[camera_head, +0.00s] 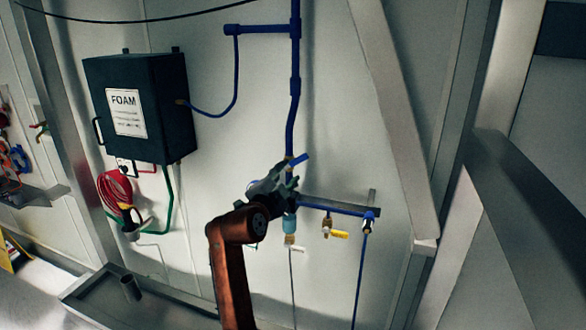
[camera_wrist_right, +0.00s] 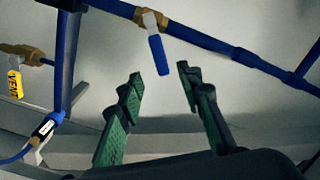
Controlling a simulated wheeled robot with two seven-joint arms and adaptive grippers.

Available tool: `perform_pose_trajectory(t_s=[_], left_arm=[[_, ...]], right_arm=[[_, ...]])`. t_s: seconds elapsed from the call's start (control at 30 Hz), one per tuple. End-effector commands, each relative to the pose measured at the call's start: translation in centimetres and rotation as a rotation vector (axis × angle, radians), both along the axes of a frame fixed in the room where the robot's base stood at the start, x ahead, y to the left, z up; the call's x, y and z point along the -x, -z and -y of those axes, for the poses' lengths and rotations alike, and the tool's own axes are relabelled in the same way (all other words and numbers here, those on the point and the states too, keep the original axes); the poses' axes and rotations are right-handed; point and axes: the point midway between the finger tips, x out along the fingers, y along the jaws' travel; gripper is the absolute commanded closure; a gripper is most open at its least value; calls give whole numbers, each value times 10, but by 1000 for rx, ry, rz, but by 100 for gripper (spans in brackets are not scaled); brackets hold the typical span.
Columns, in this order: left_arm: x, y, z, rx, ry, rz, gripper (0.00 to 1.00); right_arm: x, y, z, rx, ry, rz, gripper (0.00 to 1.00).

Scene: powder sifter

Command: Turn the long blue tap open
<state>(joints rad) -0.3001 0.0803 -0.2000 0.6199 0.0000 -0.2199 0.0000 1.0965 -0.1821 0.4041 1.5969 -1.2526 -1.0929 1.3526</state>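The long blue tap handle (camera_head: 300,159) sticks out to the upper right from the vertical blue pipe in the head view, just above my right gripper (camera_head: 288,180). In the right wrist view the blue handle (camera_wrist_right: 159,55) hangs from a pale pivot on the blue pipe. Its free end shows in the gap between the fingertips of my right gripper (camera_wrist_right: 160,78). The green-padded fingers are apart and nothing is clamped. I cannot tell whether the handle lies between them or beyond them. My left gripper is not in view.
A horizontal blue pipe (camera_head: 335,207) carries a yellow-tagged valve (camera_head: 328,229) and another valve (camera_head: 368,218) to the right. The yellow tag (camera_wrist_right: 17,83) also shows in the wrist view. A dark FOAM box (camera_head: 150,105) hangs left. A slanted beam (camera_head: 395,110) stands right.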

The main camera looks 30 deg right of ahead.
Motion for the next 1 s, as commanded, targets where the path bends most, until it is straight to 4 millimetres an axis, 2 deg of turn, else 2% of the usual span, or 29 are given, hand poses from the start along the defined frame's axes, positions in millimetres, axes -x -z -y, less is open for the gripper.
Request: perform_pose_trajectory(t_s=[0.13,0.4,0.5,0.57,0.67,0.77,0.8,0.87,0.9,0.97,1.0], left_arm=[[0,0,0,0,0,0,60],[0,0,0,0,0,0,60],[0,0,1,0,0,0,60],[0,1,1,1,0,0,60],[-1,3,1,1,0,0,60],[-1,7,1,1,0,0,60],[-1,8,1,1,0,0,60],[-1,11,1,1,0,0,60],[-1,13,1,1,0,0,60],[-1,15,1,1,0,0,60],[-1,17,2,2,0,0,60]], right_arm=[[7,1,-8,-1,0,-2,67],[9,0,-9,0,1,-1,67],[8,3,-9,1,0,-7,72],[6,12,-6,7,-3,-25,76],[0,51,2,30,-21,-101,83],[-7,118,14,71,-59,-234,90],[-8,151,19,93,-82,-301,93],[-8,203,25,126,-125,-405,97],[-5,238,29,148,-155,-476,100],[2,292,33,180,-205,-582,100],[9,328,36,200,-241,-650,100]])
